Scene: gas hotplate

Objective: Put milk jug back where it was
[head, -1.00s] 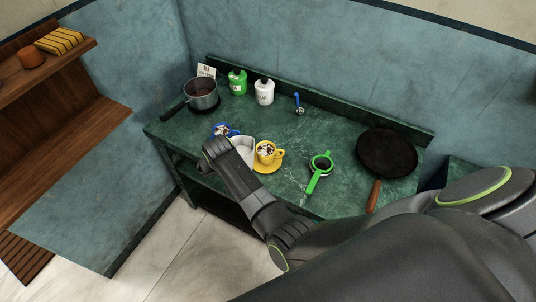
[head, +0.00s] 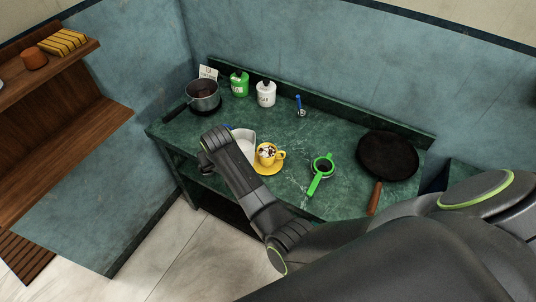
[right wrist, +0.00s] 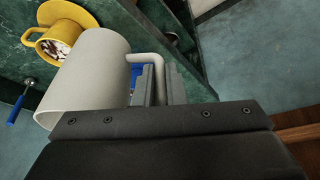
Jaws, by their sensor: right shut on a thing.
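The white milk jug (head: 246,139) is over the left front part of the green counter, partly hidden by my right forearm in the head view. In the right wrist view the jug (right wrist: 88,80) is large and tilted in the picture. Its handle is between the fingers of my right gripper (right wrist: 158,84), which is shut on it. I cannot tell whether the jug's base touches the counter. My left gripper is not in view.
A yellow cup on a saucer (head: 268,168) is just right of the jug. A blue item (head: 228,127) is mostly hidden behind my arm. A pot (head: 203,95), green canister (head: 239,84), white canister (head: 266,94), green strainer (head: 321,171) and pan (head: 388,156) stand around.

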